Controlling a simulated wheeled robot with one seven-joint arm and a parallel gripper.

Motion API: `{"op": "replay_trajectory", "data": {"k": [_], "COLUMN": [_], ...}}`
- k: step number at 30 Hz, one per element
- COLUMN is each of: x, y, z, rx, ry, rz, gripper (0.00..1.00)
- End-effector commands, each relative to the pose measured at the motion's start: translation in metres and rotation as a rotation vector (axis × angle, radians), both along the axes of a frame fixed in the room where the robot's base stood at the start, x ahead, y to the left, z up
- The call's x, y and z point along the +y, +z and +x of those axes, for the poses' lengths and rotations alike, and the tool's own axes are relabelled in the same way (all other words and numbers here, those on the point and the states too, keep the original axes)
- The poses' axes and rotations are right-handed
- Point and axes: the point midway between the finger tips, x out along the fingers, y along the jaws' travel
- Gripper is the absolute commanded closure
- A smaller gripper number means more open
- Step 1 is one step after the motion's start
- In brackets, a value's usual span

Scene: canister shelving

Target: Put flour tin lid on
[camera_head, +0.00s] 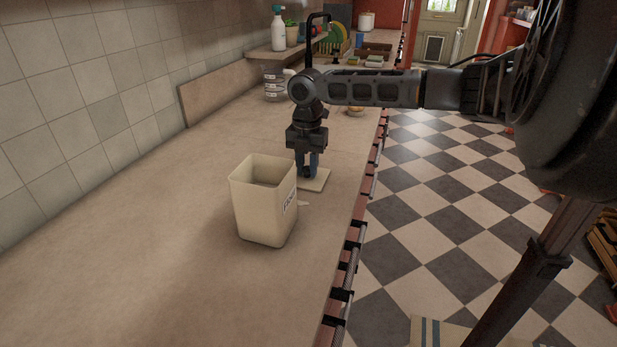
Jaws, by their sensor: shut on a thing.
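The flour tin (264,211) is a cream square canister with a dark-lettered label on its right side. It stands upright and open-topped on the counter (150,270). The flat cream lid (317,182) is just behind and to the right of the tin, at about counter height. I cannot tell whether it touches the counter. My gripper (308,172) points down over the lid and is shut on it. The tin's right rim hides part of the lid, and the fingertips are small and dark.
A jar (273,85) stands farther back by the wall. A shelf with a spray bottle (278,30) and a potted plant (292,33) is above it. A rail (350,262) runs along the counter's right edge. The counter's front left is clear.

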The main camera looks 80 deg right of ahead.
Motion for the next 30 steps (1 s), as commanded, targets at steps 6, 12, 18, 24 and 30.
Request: {"op": "replay_trajectory", "data": {"k": [6, 12, 18, 24, 30], "x": [0.000, 0.000, 0.000, 0.000, 0.000], "y": [0.000, 0.004, 0.015, 0.026, 0.037], "z": [0.000, 0.000, 0.000, 0.000, 0.000], "rx": [0.000, 0.000, 0.000, 0.000, -0.001], "ry": [0.000, 0.000, 0.000, 0.000, 0.000], "rz": [0.000, 0.000, 0.000, 0.000, 0.000], "gripper": [1.00, 1.00, 1.00, 1.00, 1.00]}}
